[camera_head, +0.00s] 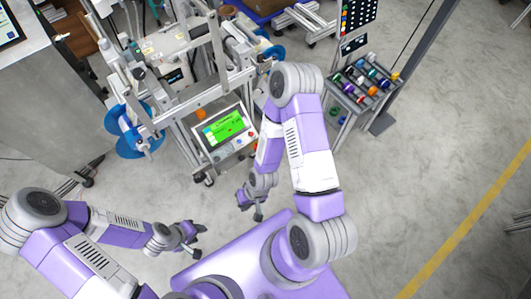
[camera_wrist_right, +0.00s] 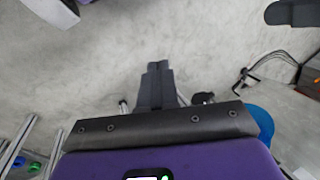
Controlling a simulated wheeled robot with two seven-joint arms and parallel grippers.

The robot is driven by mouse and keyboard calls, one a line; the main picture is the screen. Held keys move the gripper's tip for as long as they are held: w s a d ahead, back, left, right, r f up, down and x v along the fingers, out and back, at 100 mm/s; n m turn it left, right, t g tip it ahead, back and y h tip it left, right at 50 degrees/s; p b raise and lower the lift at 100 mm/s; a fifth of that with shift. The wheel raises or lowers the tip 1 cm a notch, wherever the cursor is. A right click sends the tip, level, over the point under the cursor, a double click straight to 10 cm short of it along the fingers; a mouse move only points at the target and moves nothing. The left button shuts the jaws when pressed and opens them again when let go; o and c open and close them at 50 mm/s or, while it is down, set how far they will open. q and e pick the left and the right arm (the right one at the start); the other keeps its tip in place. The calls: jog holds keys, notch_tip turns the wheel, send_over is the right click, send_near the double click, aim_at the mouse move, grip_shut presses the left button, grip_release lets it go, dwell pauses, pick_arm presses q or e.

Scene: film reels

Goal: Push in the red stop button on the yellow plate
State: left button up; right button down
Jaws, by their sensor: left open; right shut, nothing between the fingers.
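A control panel (camera_head: 225,128) with a lit green screen is on the front of the film machine in the head view. Small buttons sit along its lower right edge, but they are too small for me to tell a red stop button on a yellow plate. My right gripper (camera_head: 258,214) is shut and empty, in front of and below the panel and apart from it. Its closed dark fingers also show in the right wrist view (camera_wrist_right: 157,88), over bare floor. My left gripper (camera_head: 195,243) is open and empty, lower left of the panel, over the floor.
The film machine (camera_head: 185,75) has a frame and blue reels (camera_head: 133,130) at its left. A rack (camera_head: 362,84) of coloured spools stands at the right beside a grey post. A grey counter (camera_head: 50,100) is at the left.

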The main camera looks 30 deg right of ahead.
notch_tip(320, 180, down, 10)
jog(key=s+a+m+g+y+b, duration=0.1)
jog(key=m+y, duration=0.7)
jog(key=m, duration=0.5)
jog(key=w+d+f+m+t+y+b, duration=0.1)
jog(key=w+d+f+m+t, duration=0.25)
jog(key=w+m+t, duration=0.45)
jog(key=d+f+m+t+h, duration=0.1)
jog(key=d+m+t+h, duration=0.4)
jog(key=d, duration=0.4)
jog(key=w+d+f+m+t+h, duration=0.1)
jog(key=d+f+m+t+h, duration=0.1)
jog(key=d+m+t+h, duration=0.3)
jog(key=d+m+h, duration=0.1)
jog(key=d+h, duration=0.1)
jog(key=d, duration=0.2)
jog(key=shift+w+d+f+m, duration=0.15)
jog(key=shift+f+m, duration=0.15)
jog(key=shift+b, duration=0.3)
